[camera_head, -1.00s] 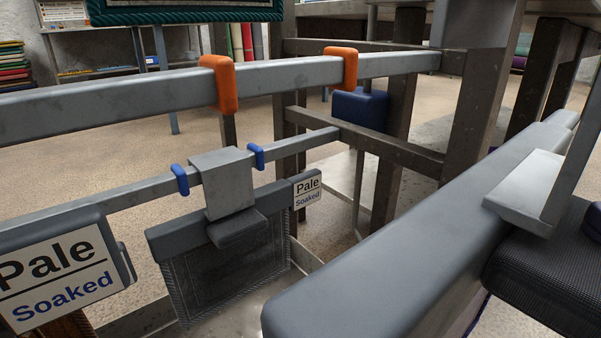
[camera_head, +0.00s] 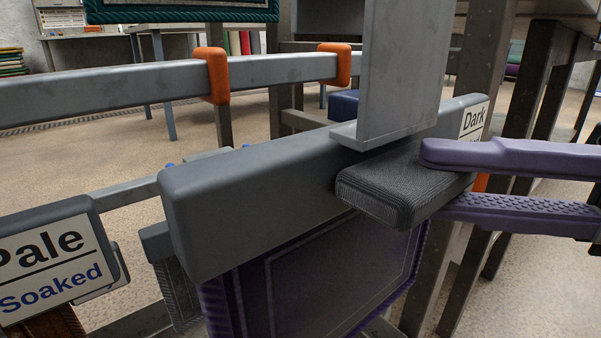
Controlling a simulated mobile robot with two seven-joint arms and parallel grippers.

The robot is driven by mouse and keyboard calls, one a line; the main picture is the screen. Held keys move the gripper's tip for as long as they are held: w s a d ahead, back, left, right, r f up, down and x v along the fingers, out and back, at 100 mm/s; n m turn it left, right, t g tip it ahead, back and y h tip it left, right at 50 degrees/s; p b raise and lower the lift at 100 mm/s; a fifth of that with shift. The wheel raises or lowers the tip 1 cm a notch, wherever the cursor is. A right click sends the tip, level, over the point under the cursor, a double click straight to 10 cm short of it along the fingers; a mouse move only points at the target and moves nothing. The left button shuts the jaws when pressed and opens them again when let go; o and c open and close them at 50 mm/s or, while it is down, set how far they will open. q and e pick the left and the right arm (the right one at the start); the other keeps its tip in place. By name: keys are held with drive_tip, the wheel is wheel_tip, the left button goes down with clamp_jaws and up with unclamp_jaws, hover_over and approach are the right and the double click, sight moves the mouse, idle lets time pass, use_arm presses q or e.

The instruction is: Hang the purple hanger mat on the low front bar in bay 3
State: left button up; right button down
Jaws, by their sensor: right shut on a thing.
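The purple hanger mat (camera_head: 335,275) hangs from a thick grey hanger bar (camera_head: 250,195) with a "Dark" label (camera_head: 473,121) at its right end. A pale metal hook plate (camera_head: 400,70) rises from the bar, its top out of frame. My right gripper (camera_head: 432,182), with purple fingers, is shut on the dark ribbed grip block (camera_head: 385,190) of this hanger. The hanger is held in front of the rack, tilted up to the right. A higher bar (camera_head: 120,87) carries two orange clips; a lower bar (camera_head: 130,193) is partly hidden behind the hanger. My left gripper is not in view.
A "Pale Soaked" sign (camera_head: 55,260) stands at lower left. A grey mat (camera_head: 175,285) on the lower bar is mostly covered by the held hanger. Dark posts (camera_head: 465,110) stand at right. The upper bar is bare between its orange clips (camera_head: 211,75) (camera_head: 336,64).

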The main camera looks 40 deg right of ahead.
sight(414, 147)
drive_tip(key=shift+w+a, duration=0.15)
drive_tip(key=shift+w, duration=1.7)
drive_tip(key=w+b, duration=0.1)
drive_tip(key=w+f+b, duration=0.1)
drive_tip(key=w, duration=0.1)
drive_tip(key=w+f+b, duration=0.1)
drive_tip(key=shift+w+a+f, duration=0.2)
drive_tip(key=shift+w, duration=0.2)
drive_tip(key=shift+s+p, duration=0.25)
drive_tip(key=shift+p, duration=0.15)
drive_tip(key=shift+f, duration=0.4)
